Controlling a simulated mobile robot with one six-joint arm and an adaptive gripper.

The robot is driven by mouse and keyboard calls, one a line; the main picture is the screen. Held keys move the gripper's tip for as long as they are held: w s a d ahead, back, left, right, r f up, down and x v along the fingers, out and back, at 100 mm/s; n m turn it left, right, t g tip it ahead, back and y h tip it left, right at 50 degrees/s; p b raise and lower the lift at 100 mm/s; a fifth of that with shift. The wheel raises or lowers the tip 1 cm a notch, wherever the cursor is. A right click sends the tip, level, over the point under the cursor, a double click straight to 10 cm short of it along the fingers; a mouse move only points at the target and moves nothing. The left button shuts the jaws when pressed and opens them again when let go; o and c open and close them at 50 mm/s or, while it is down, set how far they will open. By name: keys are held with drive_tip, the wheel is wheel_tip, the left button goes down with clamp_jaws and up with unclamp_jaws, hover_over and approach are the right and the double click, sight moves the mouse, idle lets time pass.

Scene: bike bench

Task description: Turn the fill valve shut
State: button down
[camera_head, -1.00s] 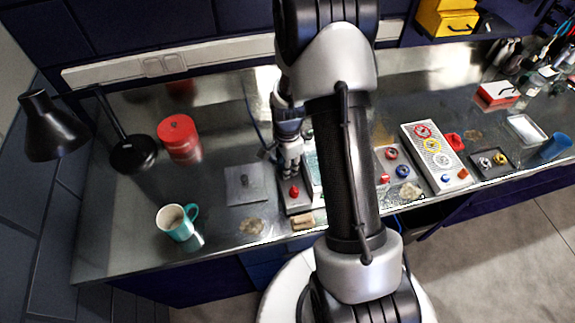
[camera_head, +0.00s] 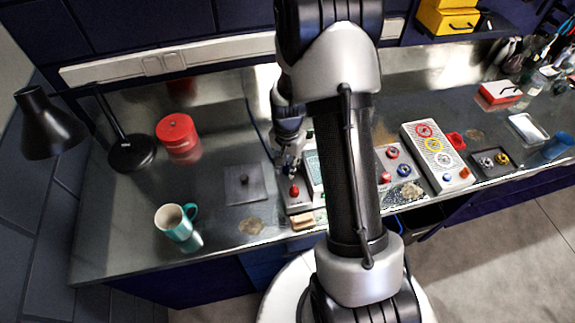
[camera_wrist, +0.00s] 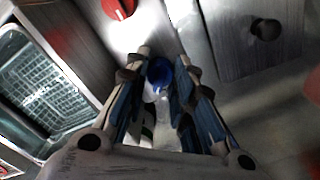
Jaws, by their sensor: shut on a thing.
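A blue knob (camera_wrist: 160,72) sits between my fingertips in the wrist view, on a narrow pale metal panel. My gripper (camera_wrist: 161,66) is shut on this blue knob, with a finger along each side. In the head view my gripper (camera_head: 290,168) points down at the rear part of the small panel (camera_head: 299,207) and hides the blue knob. A red knob (camera_head: 294,190) stands nearer the front of the same panel; it also shows at the top of the wrist view (camera_wrist: 118,8). No readable label shows which knob is the fill valve.
On the other side lies a grey plate (camera_head: 237,194) with a black knob. A teal mug (camera_head: 172,222) and a red canister (camera_head: 178,137) stand farther left. My arm hides part of the bench.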

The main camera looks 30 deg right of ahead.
sight(287, 166)
drive_tip(key=n, duration=0.4)
drive_tip(key=shift+n+b, duration=0.4)
drive_tip(key=shift+n, duration=1.5)
drive_tip(key=c, duration=1.3)
unclamp_jaws()
wheel_tip(287, 166, up, 6)
drive_tip(key=shift+r, duration=0.2)
drive_tip(key=shift+a+r, duration=0.1)
drive_tip(key=shift+r, duration=0.7)
